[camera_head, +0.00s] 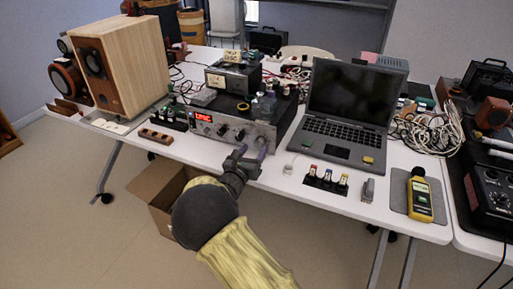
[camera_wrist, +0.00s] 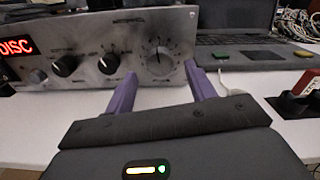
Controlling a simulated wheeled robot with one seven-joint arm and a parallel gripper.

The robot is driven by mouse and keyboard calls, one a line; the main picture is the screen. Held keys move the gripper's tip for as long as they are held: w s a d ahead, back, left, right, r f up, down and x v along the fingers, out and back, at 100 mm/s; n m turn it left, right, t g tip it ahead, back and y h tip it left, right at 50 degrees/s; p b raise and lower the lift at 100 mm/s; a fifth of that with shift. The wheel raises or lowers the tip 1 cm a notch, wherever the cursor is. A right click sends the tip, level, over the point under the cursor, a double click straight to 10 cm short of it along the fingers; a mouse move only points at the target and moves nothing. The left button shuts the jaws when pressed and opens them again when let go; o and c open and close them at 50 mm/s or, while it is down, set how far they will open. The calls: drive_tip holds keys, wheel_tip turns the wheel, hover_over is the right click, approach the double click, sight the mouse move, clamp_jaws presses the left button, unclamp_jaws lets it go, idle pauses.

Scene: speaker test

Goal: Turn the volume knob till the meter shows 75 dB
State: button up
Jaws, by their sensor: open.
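The amplifier (camera_head: 205,122) is a grey metal unit on the white table, with a red display at its left. In the wrist view its front panel (camera_wrist: 100,40) carries a large silver round knob (camera_wrist: 159,62) with a dial scale around it, at the right end. My gripper (camera_head: 250,155) is in front of the panel's right part. In the wrist view its two purple fingers (camera_wrist: 160,70) are spread, one on each side of the silver knob; I cannot tell whether they touch it. A yellow handheld meter (camera_head: 419,196) lies at the table's right; its reading is too small to read.
Two smaller black knobs (camera_wrist: 64,66) sit left of the silver knob. An open laptop (camera_head: 342,112) stands right of the amplifier, and a wooden speaker (camera_head: 128,65) stands left. Small coloured connectors (camera_head: 326,178) lie near the front edge. A cardboard box (camera_head: 160,195) is below the table.

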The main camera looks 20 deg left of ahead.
sight(258, 144)
drive_tip(key=shift+w+d, duration=0.1)
drive_tip(key=shift+w, duration=1.55)
drive_tip(key=c, duration=1)
drive_tip(key=shift+o, duration=0.2)
drive_tip(key=shift+f+m+b, duration=0.15)
drive_tip(key=shift+m+b, duration=0.75)
drive_tip(key=shift+b, duration=0.1)
drive_tip(key=shift+m+b, duration=0.45)
drive_tip(key=shift+m, duration=0.25)
drive_tip(key=shift+r, duration=0.2)
drive_tip(key=o, duration=1)
drive_tip(key=shift+c, duration=0.2)
